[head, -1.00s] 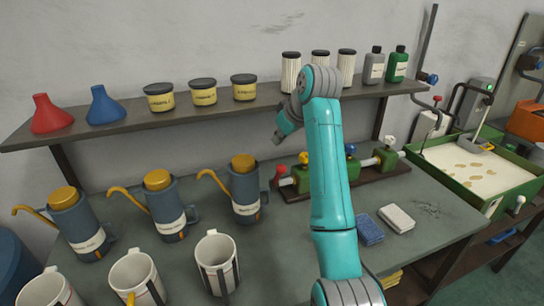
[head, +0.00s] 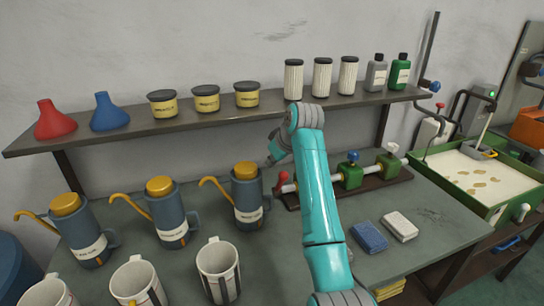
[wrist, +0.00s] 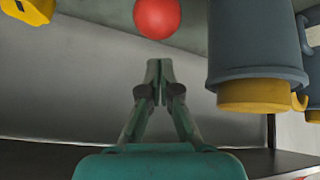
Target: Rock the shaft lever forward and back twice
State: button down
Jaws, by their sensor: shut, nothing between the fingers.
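A valve-like device with a shaft and green blocks (head: 350,175) sits on a dark red base at the back of the bench. A lever with a red ball knob (head: 283,182) stands at its left end. A red ball (wrist: 157,17), apparently that knob, also shows in the wrist view just beyond my fingertips, not touching them. My gripper (wrist: 160,68) is shut and empty, with its fingertips together. In the head view its end shows at the left of my arm, above the knob. My arm hides part of the device.
Blue pitchers with yellow lids (head: 247,185) stand left of the device; one (wrist: 258,45) is close on the right in the wrist view. A shelf (head: 215,120) with jars runs above. Blue and white sponges (head: 370,236) lie in front right.

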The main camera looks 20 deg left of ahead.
aim_at(282, 178)
jog(key=shift+s+d+f, duration=0.25)
jog(key=shift+s+d, duration=0.1)
jog(key=shift+d, duration=0.25)
jog(key=shift+s+d+f, duration=0.2)
jog(key=shift+s+d, duration=0.15)
jog(key=shift+d, duration=0.25)
jog(key=shift+s+d+f+t+y, duration=0.3)
jog(key=shift+s+d+f+t, duration=0.1)
jog(key=shift+s, duration=0.1)
jog(key=shift+s+d+f+t+y, duration=0.45)
jog(key=shift+s+f+t+y, duration=0.05)
jog(key=shift+s+t, duration=0.25)
jog(key=shift+s+d+f, duration=0.5)
jog(key=shift+s+f, duration=0.05)
jog(key=shift+s, duration=0.25)
